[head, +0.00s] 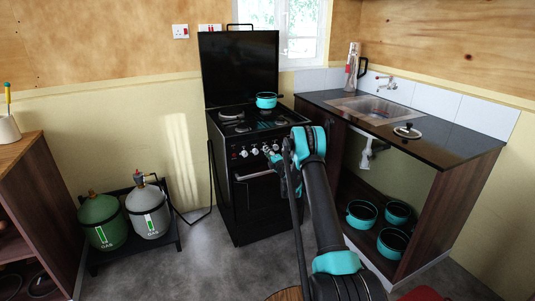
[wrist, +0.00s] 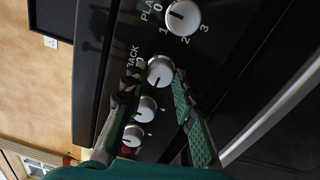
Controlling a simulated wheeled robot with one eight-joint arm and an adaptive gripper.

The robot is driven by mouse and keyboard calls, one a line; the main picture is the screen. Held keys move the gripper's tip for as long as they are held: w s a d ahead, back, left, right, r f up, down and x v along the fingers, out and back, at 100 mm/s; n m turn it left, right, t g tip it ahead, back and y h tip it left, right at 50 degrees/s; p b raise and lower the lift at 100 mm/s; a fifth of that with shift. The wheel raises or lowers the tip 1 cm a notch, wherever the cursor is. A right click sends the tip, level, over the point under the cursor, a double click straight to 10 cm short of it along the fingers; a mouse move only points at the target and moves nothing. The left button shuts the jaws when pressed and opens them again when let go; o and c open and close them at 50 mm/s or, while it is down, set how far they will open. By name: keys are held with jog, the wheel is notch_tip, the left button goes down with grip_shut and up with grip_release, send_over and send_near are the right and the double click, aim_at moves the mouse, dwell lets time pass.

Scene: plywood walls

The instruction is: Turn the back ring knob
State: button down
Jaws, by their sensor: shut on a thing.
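The black stove (head: 250,200) stands against the back wall, with a row of silver knobs (head: 254,151) on its front panel. In the wrist view the back ring knob (wrist: 160,71) is a silver dial beside the printed word "BACK". My gripper (wrist: 158,82) is shut on this knob, one green-padded finger on each side of it. In the head view my gripper (head: 277,165) is at the right part of the stove's panel and hides the knob it holds. The plate knob (wrist: 183,16), with numbers around it, is just above in the wrist view.
Two more silver knobs (wrist: 147,107) are close to the fingers on the lower side. The oven handle (head: 256,175) runs below the panel. A teal pot (head: 266,100) stands on the hob. Gas bottles (head: 148,211) are left; a sink counter (head: 440,135) is right.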

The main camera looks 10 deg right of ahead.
dwell(0.4)
jog(key=c, duration=1.2)
grip_release()
jog(key=v, duration=1.2)
jog(key=shift+f, duration=0.15)
jog(key=shift+c, duration=0.4)
grip_shut()
